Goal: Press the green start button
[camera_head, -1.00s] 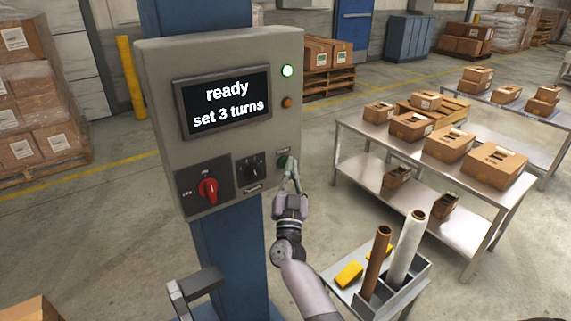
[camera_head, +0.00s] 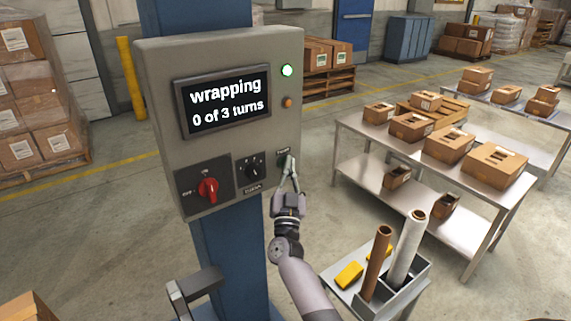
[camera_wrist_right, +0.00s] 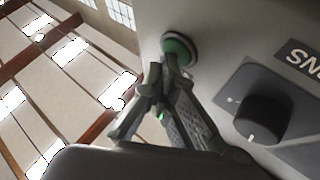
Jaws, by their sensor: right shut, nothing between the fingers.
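The green start button (camera_wrist_right: 179,47) sits on the grey control box (camera_head: 225,50), at the lower right of its face. In the right wrist view the shut fingertips of my right gripper (camera_wrist_right: 168,68) are at the button and cover part of its lower edge. In the head view my right gripper (camera_head: 291,172) reaches up to the button from below, and the button is mostly hidden there. The screen (camera_head: 224,103) reads "wrapping 0 of 3 turns". A green lamp (camera_head: 287,71) is lit.
A red switch (camera_head: 208,190) and a black knob (camera_head: 253,172) are left of the button; the knob also shows close by in the right wrist view (camera_wrist_right: 262,117). A steel table (camera_head: 365,133) with cartons stands to the right. A tool tray with rolls (camera_head: 396,290) stands at the lower right.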

